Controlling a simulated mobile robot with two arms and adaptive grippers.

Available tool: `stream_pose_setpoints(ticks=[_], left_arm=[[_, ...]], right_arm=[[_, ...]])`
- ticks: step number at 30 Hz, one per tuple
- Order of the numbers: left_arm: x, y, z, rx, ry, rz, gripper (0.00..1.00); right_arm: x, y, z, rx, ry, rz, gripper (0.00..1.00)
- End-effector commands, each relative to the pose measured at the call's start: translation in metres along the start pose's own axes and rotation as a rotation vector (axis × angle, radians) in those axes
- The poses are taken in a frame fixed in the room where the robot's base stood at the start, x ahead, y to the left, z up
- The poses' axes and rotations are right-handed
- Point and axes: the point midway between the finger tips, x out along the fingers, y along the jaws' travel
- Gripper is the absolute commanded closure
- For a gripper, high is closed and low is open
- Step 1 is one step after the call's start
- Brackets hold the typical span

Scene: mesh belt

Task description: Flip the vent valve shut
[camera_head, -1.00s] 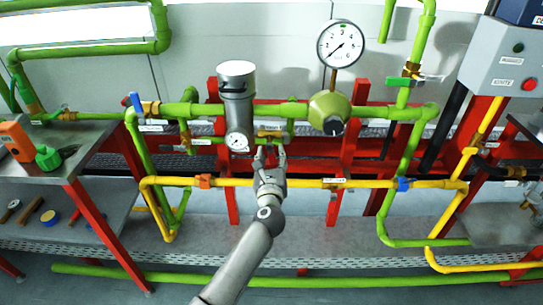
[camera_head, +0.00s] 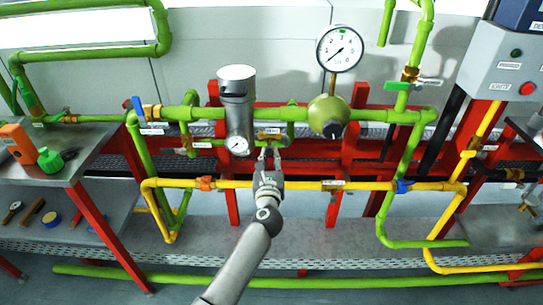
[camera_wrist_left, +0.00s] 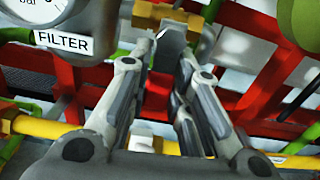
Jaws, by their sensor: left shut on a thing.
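A small brass valve (camera_head: 268,132) sits on the green pipe, right of the grey filter cylinder; I cannot read the tag by it. In the left wrist view its brass body (camera_wrist_left: 160,14) shows at the top, with a short grey lever (camera_wrist_left: 172,36) pointing toward me. My left gripper (camera_head: 270,152) reaches up from below, and its two fingers are closed in around this lever. In the left wrist view the fingertips (camera_wrist_left: 168,52) stand on either side of the lever. The exact contact is partly hidden by the fingers. My right gripper is not in view.
The filter cylinder (camera_head: 236,95) with its small gauge stands close left of my gripper. A green regulator (camera_head: 327,108) and a round gauge (camera_head: 340,48) are to the right. A yellow pipe (camera_head: 300,184) runs below, in front of red posts (camera_head: 232,207).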

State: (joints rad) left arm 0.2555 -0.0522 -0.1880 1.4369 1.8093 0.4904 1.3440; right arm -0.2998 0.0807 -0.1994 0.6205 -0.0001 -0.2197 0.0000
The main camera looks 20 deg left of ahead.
Motion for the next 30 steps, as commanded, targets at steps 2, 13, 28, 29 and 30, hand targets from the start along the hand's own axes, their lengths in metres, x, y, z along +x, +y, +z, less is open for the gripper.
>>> stream_pose_setpoints(ticks=[2,13,28,29,30], left_arm=[[0.0,0.002,0.002,0.044,0.002,0.0,1.0],[0.0,0.003,-0.001,0.066,0.001,0.0,0.73],[-0.004,0.002,-0.001,0.06,0.001,-0.001,0.59],[-0.006,0.002,-0.001,0.059,0.001,-0.001,0.59],[-0.01,0.002,-0.001,0.059,0.001,-0.001,0.59]], right_arm=[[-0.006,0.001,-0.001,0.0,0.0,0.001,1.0],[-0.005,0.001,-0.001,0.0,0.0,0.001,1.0],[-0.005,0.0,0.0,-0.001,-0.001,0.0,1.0],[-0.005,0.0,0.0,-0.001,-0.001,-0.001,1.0],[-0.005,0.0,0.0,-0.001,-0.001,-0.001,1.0]])
